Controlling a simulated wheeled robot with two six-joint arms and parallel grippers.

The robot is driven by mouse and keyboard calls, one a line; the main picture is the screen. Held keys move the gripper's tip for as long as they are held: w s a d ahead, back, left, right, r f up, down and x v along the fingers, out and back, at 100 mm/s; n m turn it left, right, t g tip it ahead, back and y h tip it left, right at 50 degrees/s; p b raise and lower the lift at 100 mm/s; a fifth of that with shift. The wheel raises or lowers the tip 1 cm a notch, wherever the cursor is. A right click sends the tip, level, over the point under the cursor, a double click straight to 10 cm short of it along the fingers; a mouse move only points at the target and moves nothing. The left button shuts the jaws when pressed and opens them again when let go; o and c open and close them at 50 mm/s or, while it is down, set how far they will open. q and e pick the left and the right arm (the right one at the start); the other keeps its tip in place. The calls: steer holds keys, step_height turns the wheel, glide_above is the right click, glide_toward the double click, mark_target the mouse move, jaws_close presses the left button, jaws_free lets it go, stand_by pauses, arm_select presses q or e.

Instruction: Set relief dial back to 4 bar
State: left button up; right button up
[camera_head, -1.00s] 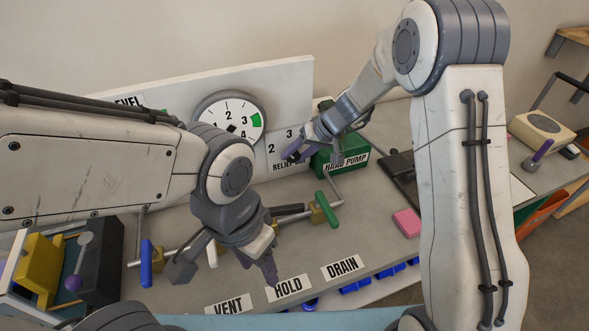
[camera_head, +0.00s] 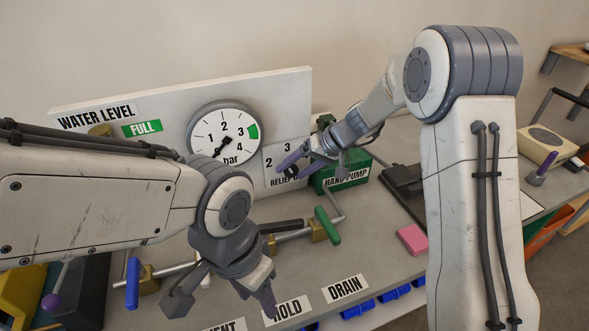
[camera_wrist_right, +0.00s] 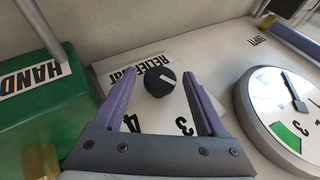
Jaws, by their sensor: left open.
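The relief dial is a small black knob (camera_wrist_right: 160,82) with a white pointer line, on a white panel marked "RELIEF" (camera_wrist_right: 140,68). The numbers 4 and 3 show upside down beside it in the right wrist view. I cannot tell which number the pointer marks. My right gripper (camera_wrist_right: 158,78) is open, its purple fingers on either side of the knob in that view; contact is not visible. In the head view the right gripper (camera_head: 281,166) is at the panel and hides most of the dial. My left gripper (camera_head: 222,302) is open and empty above the bench.
A round pressure gauge (camera_head: 224,133) stands left of the panel, its needle pointing to the lower left. A green hand pump (camera_head: 343,168) is close on the right. Valves with blue (camera_head: 133,283) and green (camera_head: 327,226) handles lie in front. A pink block (camera_head: 411,239) sits farther right.

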steer(key=shift+r, duration=0.1)
steer(key=b+v, duration=0.1)
steer(key=v, duration=0.9)
steer(key=shift+s+d, duration=0.1)
steer(key=shift+d, duration=0.05)
